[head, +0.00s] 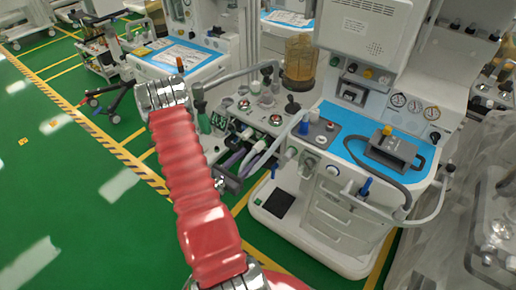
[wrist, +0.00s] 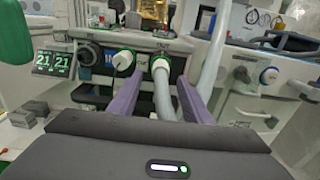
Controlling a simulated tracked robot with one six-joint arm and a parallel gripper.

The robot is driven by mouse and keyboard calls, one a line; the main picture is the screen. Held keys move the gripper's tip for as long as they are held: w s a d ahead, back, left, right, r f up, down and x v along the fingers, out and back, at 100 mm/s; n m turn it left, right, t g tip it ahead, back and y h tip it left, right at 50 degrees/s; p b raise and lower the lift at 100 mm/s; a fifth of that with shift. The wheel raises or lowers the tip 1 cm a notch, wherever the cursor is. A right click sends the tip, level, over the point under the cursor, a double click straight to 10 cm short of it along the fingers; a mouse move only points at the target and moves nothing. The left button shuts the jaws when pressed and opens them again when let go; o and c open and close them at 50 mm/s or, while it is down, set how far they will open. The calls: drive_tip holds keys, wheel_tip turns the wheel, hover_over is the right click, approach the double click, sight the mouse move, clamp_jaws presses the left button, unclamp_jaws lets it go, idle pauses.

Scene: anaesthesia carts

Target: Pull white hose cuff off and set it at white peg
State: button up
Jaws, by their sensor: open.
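My gripper (wrist: 160,82) has two purple fingers, spread apart, pointing at the front of a grey machine panel. A white cuff (wrist: 160,66) on a green-ringed port shows between the fingertips, with a pale hose (wrist: 165,102) running down from it between the fingers. I see no finger contact with it. A second white cuff (wrist: 122,61) sits on a port just left, outside the left finger. In the head view my gripper (head: 242,160) is beside the cart's port panel, and the white cuffs there are small and partly hidden. I cannot identify the white peg for sure.
A thick pale hose (wrist: 215,50) rises close beside the right finger. A monitor (wrist: 53,63) stands left, and a white unit with round ports (wrist: 268,76) stands right. The anaesthesia cart (head: 335,215) has a blue top. Green floor (head: 70,200) lies open at left.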

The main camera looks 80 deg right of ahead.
sight(255, 151)
drive_tip(key=shift+x, duration=3)
drive_tip(key=shift+c, duration=0.4)
clamp_jaws()
drive_tip(key=shift+a, duration=0.15)
drive_tip(key=shift+w+a, duration=0.15)
drive_tip(key=shift+a, duration=0.2)
drive_tip(key=shift+w+a, duration=0.15)
drive_tip(key=shift+a, duration=0.15)
drive_tip(key=shift+w+a, duration=0.15)
drive_tip(key=shift+a, duration=0.2)
